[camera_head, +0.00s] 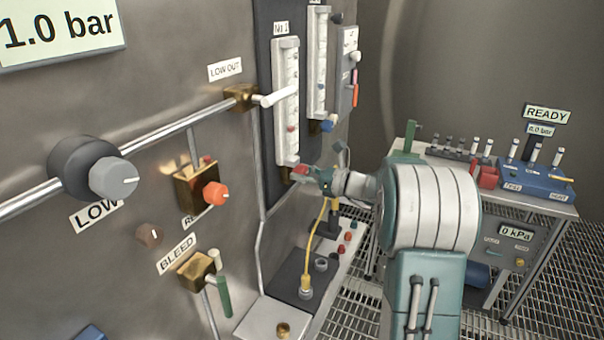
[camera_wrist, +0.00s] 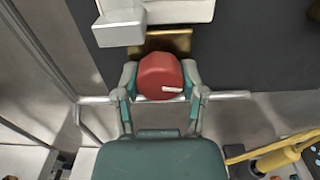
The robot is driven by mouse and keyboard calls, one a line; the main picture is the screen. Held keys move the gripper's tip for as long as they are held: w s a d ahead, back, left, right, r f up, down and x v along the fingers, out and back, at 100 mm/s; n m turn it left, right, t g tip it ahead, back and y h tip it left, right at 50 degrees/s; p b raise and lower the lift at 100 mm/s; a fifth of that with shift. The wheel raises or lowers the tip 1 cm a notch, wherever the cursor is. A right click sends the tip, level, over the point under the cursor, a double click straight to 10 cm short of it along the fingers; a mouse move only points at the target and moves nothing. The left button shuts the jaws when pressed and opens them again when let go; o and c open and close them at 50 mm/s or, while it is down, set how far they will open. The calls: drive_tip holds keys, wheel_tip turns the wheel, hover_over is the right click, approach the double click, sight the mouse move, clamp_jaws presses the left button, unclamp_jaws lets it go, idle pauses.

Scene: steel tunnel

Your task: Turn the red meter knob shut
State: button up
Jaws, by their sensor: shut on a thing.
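The red meter knob (camera_wrist: 158,76) sits between the two fingers of my gripper (camera_wrist: 160,90) in the wrist view. A white mark on the knob points to the right there. The fingers are closed on its sides. In the head view the knob (camera_head: 300,170) is a small red spot at the foot of the left flow meter (camera_head: 286,100), labelled No 1. My gripper (camera_head: 312,174) reaches it from the right and partly hides it. A brass block (camera_wrist: 165,42) shows behind the knob in the wrist view.
A second meter (camera_head: 317,65) with a blue knob (camera_head: 326,126) stands just right. A yellow hose (camera_head: 318,245) hangs below my gripper. On the left panel are a grey LOW knob (camera_head: 115,178), an orange knob (camera_head: 215,194) and a green-handled BLEED valve (camera_head: 222,292).

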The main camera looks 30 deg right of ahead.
drive_tip(key=n, duration=0.4)
drive_tip(key=shift+n, duration=0.3)
drive_tip(key=n, duration=0.3)
drive_tip(key=shift+n, duration=0.4)
drive_tip(key=n, duration=0.4)
drive_tip(key=shift+d+f, duration=0.1)
drive_tip(key=shift+n, duration=1.7)
drive_tip(key=shift+f, duration=0.1)
drive_tip(key=o, duration=1.1)
drive_tip(key=shift+o, duration=0.2)
drive_tip(key=shift+w, duration=0.1)
